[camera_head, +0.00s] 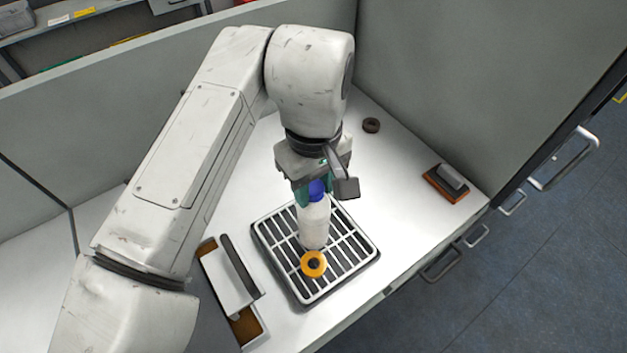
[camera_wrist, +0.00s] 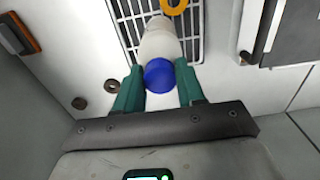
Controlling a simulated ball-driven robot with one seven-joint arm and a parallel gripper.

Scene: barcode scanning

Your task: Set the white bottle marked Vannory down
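The white bottle with a blue cap (camera_head: 314,224) stands upright over the slatted tray (camera_head: 285,279). No marking on it can be read. My gripper (camera_head: 316,192) points down around its upper part. In the wrist view the bottle (camera_wrist: 159,44) lies between my two green fingers (camera_wrist: 160,85), which close against its sides near the cap. Whether the bottle's base touches the slats cannot be told for sure. An orange ring with a dark centre (camera_head: 313,264) lies on the tray just in front of the bottle.
A brown-and-white holder with a dark handle (camera_head: 230,284) sits left of the tray. A dark ring (camera_head: 371,125) lies at the back. An orange-and-grey block (camera_head: 447,181) lies at the right. Grey partition walls (camera_head: 440,80) enclose the back. The white tabletop right of the tray is clear.

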